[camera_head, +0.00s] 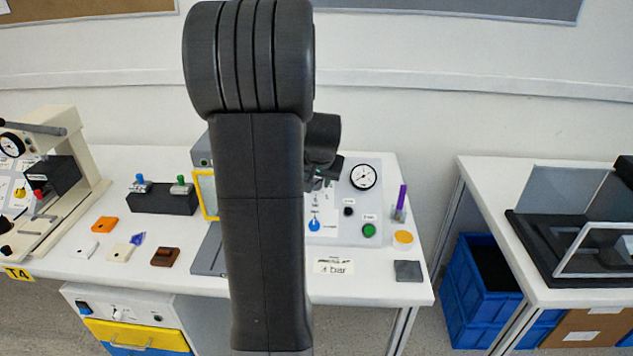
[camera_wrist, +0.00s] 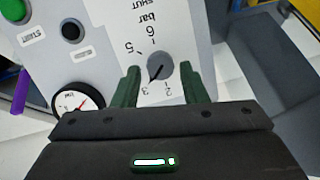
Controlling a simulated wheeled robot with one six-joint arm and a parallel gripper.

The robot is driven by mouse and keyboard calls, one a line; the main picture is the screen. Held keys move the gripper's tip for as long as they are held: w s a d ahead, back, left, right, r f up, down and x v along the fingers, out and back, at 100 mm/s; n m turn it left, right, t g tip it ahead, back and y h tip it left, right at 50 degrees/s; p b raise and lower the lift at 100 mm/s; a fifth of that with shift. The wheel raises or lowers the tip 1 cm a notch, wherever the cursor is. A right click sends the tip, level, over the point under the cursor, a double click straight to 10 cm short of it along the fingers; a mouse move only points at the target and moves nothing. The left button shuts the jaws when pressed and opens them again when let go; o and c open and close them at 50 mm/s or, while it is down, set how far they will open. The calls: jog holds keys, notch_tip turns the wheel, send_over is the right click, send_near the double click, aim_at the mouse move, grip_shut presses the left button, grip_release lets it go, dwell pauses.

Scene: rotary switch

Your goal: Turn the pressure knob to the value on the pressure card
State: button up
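The pressure knob (camera_wrist: 161,69) is a round grey dial with a dark pointer line, on a white panel (camera_wrist: 104,75). Printed marks 2, 3, 5, 6, "bar" and "SHUT" surround it, upside down in the wrist view. The line points close to the 3. My gripper (camera_wrist: 158,67) is open, with one green finger on each side of the knob and a small gap at both sides. In the head view my arm hides the knob and most of the gripper. The pressure card (camera_head: 333,266) lies on the table before the panel; its digit before "bar" is too small to read surely.
The panel also bears a gauge (camera_head: 363,177), a black button (camera_head: 348,211), a green button (camera_head: 369,230) and a blue knob (camera_head: 314,225). A purple item (camera_head: 401,200) stands to its right, a yellow-framed window (camera_head: 207,194) to its left. Small coloured blocks lie further left.

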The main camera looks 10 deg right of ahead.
aim_at(317, 184)
jog(key=v, duration=1.1)
jog(key=shift+s+r, duration=0.2)
jog(key=shift+r, duration=0.1)
jog(key=x, duration=1.4)
jog(key=shift+r, duration=0.1)
